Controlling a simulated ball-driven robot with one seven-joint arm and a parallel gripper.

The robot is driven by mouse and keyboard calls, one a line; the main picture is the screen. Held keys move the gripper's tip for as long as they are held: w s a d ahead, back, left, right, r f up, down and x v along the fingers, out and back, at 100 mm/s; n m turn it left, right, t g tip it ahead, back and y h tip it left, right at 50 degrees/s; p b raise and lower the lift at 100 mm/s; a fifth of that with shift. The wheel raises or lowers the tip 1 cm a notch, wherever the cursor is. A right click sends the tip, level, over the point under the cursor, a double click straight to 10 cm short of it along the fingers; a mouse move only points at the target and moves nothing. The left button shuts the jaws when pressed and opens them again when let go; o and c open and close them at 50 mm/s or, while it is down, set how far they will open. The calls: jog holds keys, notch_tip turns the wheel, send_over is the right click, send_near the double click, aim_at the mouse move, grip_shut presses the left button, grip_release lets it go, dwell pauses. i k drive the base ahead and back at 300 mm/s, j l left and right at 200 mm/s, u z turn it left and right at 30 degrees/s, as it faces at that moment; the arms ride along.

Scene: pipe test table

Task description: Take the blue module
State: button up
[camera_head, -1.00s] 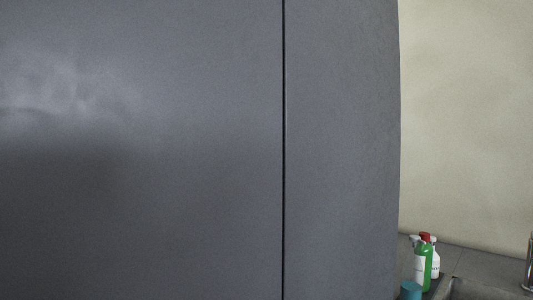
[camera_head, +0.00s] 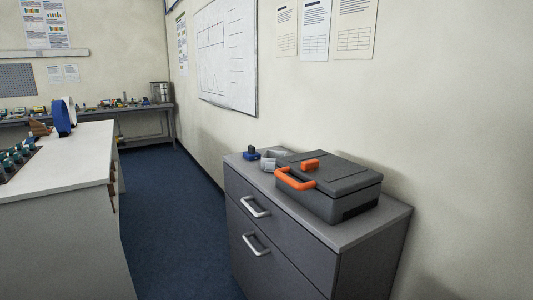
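A small blue item with a dark top (camera_head: 251,153), which may be the blue module, sits on the left end of a grey drawer cabinet's top (camera_head: 345,236). It is small in view, so its details are unclear. A grey metal-looking part (camera_head: 271,159) lies just right of it. A dark grey case (camera_head: 335,187) with an orange handle stands right of both, on the same top. My gripper is not in view.
A white-topped table (camera_head: 75,155) stands at the left, with a blue and white ring (camera_head: 64,117) on it. A workbench (camera_head: 145,107) with several small parts runs along the back wall. Clear blue floor (camera_head: 170,205) lies between table and cabinet.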

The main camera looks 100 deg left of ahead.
aim_at(252, 154)
jog(key=k+u, duration=0.1)
jog(key=u, duration=0.4)
jog(key=k+u, duration=0.15)
jog(key=u, duration=0.3)
jog(key=j+u, duration=0.15)
jog(key=u, duration=0.35)
jog(key=i+j+u, duration=0.1)
jog(key=u, duration=0.4)
jog(key=i+u, duration=0.25)
jog(key=u, duration=0.25)
jog(key=i+l+u, duration=0.1)
jog(key=u, duration=0.35)
jog(key=i+l, duration=0.2)
jog(key=i, duration=0.15)
